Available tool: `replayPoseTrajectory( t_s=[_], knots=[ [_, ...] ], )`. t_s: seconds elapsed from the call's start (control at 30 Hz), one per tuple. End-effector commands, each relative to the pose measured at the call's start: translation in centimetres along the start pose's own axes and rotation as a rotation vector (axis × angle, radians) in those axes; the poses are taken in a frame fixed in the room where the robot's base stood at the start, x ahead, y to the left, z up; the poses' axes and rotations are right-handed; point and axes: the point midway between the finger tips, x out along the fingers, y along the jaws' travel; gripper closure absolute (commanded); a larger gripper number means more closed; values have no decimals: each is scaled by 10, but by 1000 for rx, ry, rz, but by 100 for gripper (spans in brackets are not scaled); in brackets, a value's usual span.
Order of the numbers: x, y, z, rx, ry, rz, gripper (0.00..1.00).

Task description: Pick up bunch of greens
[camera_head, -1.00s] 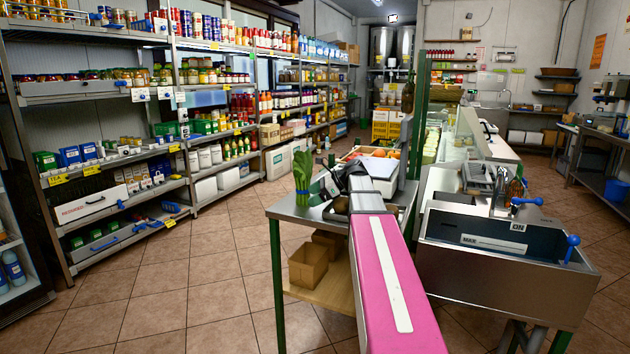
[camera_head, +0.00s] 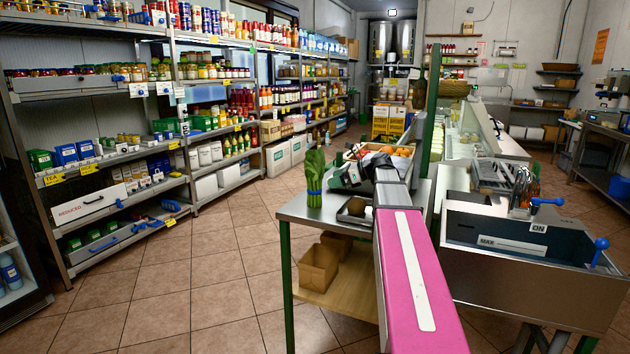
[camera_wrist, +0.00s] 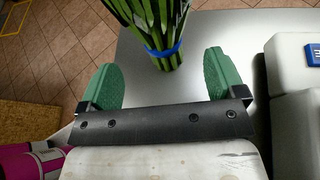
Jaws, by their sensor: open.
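The bunch of greens (camera_head: 315,180) stands upright on the near left part of a metal table. It has long green leaves and a blue band around it. In the wrist view the greens (camera_wrist: 150,20) are at the top, with the blue band low on the stalks. My gripper (camera_wrist: 160,75) is open, with its two green fingers wide apart and nothing between them. The greens are just beyond the fingertips, roughly in line with the gap.
The metal table (camera_head: 296,208) has a crate of produce (camera_head: 385,158) farther back and a cardboard box (camera_head: 318,268) on its lower shelf. A pale block with a blue label (camera_wrist: 295,60) is close right of the fingers. A metal sink-like unit (camera_head: 535,270) stands right. Floor at left is clear.

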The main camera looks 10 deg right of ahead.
Motion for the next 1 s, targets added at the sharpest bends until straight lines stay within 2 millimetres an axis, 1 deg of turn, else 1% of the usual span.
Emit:
replayPoseTrajectory(
  t_s=[0.03,0.1,0.27,0.37,0.5,0.6,0.7,0.87,0.97,1.0],
  knots=[
    [8,0,0,0,0,1,11],
    [15,0,0,-1,1,1,11],
    [23,0,0,-1,1,0,11],
    [33,0,-2,-1,1,0,11],
    [54,0,-3,-1,1,1,11],
    [66,0,-3,-1,1,1,11],
    [70,0,-3,-1,1,0,11],
    [70,0,-3,-1,1,-1,11],
    [70,0,-3,-1,1,-1,40],
    [70,0,-3,-1,1,0,53]
  ],
)
